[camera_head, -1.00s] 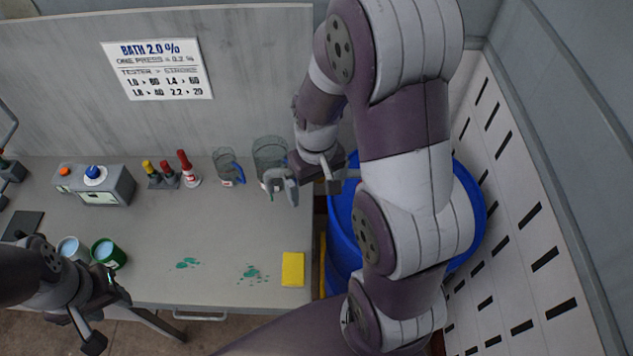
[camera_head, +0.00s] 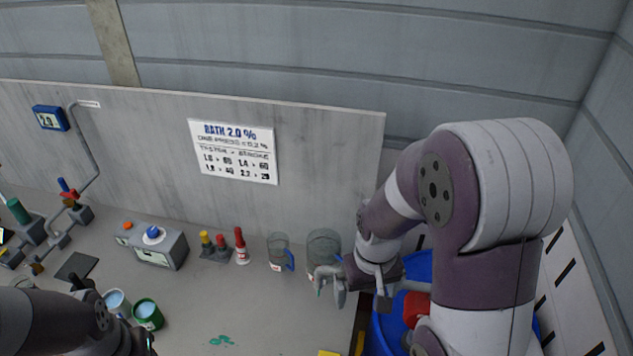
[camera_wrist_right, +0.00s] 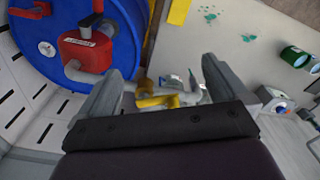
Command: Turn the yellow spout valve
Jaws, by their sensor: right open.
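A yellow handle-like part (camera_wrist_right: 158,99), probably the spout valve, shows between the fingers of my right gripper (camera_wrist_right: 163,78) in the right wrist view. It joins a pale, shiny piece beside it. I cannot tell whether a finger touches it. In the head view my right gripper (camera_head: 361,296) is open, pointing down beside the large clear beaker (camera_head: 323,245) near the table's right end. The yellow part is not clearly visible there. My left arm (camera_head: 50,320) is at the lower left, its gripper mostly cut off by the frame edge.
A blue drum (camera_head: 418,268) with a red pump (camera_wrist_right: 84,52) stands right of the table. A blue-handled jug (camera_head: 280,252), small bottles (camera_head: 241,245), a tester box (camera_head: 160,247) and green cup (camera_head: 148,314) stand on the table. A sign (camera_head: 232,150) hangs behind.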

